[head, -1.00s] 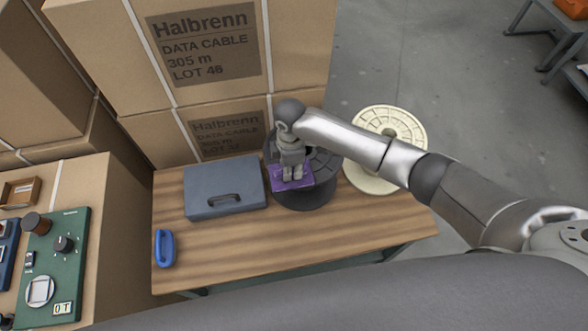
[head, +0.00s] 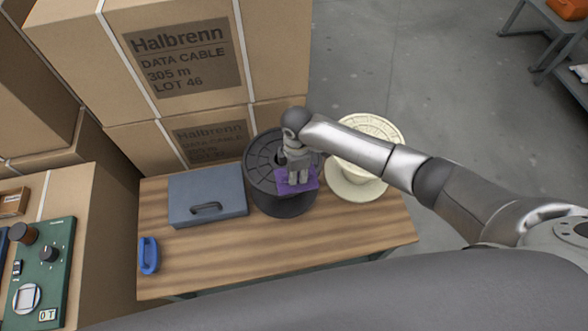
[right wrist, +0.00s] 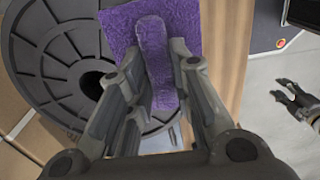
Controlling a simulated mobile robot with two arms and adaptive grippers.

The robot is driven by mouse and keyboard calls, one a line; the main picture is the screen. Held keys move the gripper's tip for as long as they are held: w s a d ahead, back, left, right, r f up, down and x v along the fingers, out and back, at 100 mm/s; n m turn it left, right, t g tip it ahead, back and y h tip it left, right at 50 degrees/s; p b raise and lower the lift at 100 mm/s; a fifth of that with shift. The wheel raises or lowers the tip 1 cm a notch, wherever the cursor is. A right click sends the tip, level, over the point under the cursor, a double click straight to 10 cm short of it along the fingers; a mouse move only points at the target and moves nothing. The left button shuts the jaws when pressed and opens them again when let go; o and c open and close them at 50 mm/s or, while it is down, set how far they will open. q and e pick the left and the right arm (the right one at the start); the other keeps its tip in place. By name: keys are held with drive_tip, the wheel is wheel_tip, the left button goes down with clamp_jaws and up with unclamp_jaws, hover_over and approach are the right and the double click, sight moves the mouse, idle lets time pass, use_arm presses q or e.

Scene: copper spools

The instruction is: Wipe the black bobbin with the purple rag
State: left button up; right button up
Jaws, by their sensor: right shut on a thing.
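The black bobbin (head: 262,165) stands on the wooden table, its flat ribbed flange facing up. The purple rag (head: 311,184) lies over the front right part of that flange. My right gripper (head: 297,183) points down and is shut on the rag. In the right wrist view, the rag (right wrist: 190,22) is pinched in a ridge between the fingers (right wrist: 165,92), and the bobbin (right wrist: 50,60) with its dark centre hole is to the left. Contact under the rag is hidden. My left gripper (right wrist: 292,97) shows only in the right wrist view, far right, fingers apart and empty.
A cream spool (head: 352,190) stands close right of the bobbin. A grey-blue case (head: 205,193) and a blue handled thing (head: 149,256) are on the left. Cardboard boxes (head: 190,65) rise behind. The table's front (head: 270,250) is clear.

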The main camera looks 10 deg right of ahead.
wheel_tip(320, 180, up, 2)
drive_tip(key=shift+r+p, duration=0.1)
drive_tip(key=shift+p, duration=0.25)
drive_tip(key=shift+a+r+p, duration=0.25)
drive_tip(key=shift+r+p, duration=0.3)
drive_tip(key=shift+a+r+p, duration=0.2)
drive_tip(key=shift+r+p, duration=0.35)
drive_tip(key=shift+d+r+p, duration=0.2)
drive_tip(key=shift+r+p, duration=0.85)
drive_tip(key=shift+p, duration=0.1)
drive_tip(key=shift+r+p, duration=0.5)
use_arm(q)
wheel_tip(320, 180, up, 7)
drive_tip(key=shift+s, duration=0.45)
use_arm(e)
drive_tip(key=shift+a, duration=0.1)
use_arm(q)
drive_tip(key=shift+d+f, duration=0.1)
use_arm(e)
drive_tip(key=shift+f, duration=0.1)
